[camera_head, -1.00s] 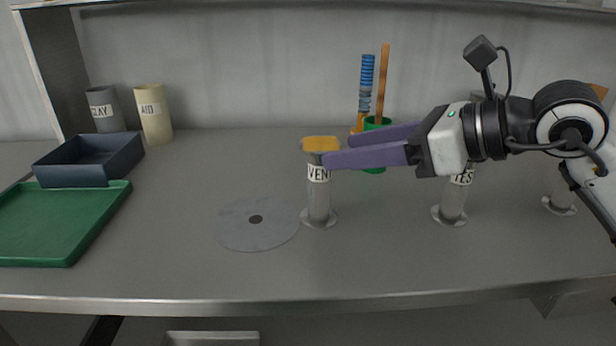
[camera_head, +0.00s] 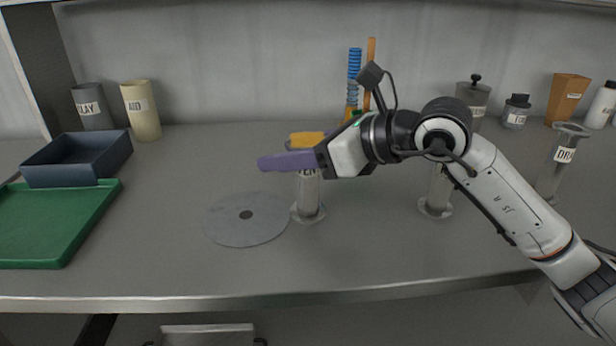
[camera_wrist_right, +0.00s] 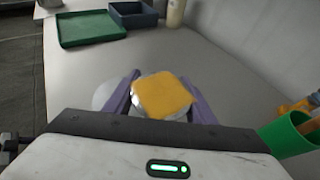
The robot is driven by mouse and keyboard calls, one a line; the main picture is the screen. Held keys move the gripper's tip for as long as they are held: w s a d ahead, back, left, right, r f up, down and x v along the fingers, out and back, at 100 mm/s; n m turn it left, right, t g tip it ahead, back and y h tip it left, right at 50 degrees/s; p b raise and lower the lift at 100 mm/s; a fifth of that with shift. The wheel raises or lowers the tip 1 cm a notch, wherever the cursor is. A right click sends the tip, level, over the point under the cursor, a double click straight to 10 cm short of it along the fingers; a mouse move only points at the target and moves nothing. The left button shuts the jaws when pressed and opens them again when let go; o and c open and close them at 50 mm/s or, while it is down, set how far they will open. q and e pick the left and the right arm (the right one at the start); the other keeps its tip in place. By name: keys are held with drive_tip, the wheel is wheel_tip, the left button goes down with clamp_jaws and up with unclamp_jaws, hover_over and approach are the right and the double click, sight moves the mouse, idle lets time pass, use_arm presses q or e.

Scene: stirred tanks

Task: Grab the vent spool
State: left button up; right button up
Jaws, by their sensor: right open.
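The vent spool (camera_head: 308,194) is a grey upright cylinder on a round foot, with a white label partly hidden by my gripper. Its top carries an orange-yellow cap (camera_head: 306,139), which also shows in the right wrist view (camera_wrist_right: 161,96). My right gripper (camera_head: 283,152) is open, with its purple fingers on either side of the spool's upper part, just under the cap. In the right wrist view the fingers (camera_wrist_right: 162,100) stand left and right of the cap. Whether they touch the spool is hidden. My left gripper is not in view.
A flat grey disc (camera_head: 228,224) lies left of the spool. Another spool (camera_head: 437,192) and a DRA-labelled one (camera_head: 556,165) stand to the right. A green tray (camera_head: 60,222) and a dark box (camera_head: 75,172) are at left. A green cup (camera_wrist_right: 288,136) stands close by my right gripper.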

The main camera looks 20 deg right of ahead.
drive_tip(key=c, duration=0.7)
drive_tip(key=shift+c, duration=0.3)
drive_tip(key=shift+r, duration=0.15)
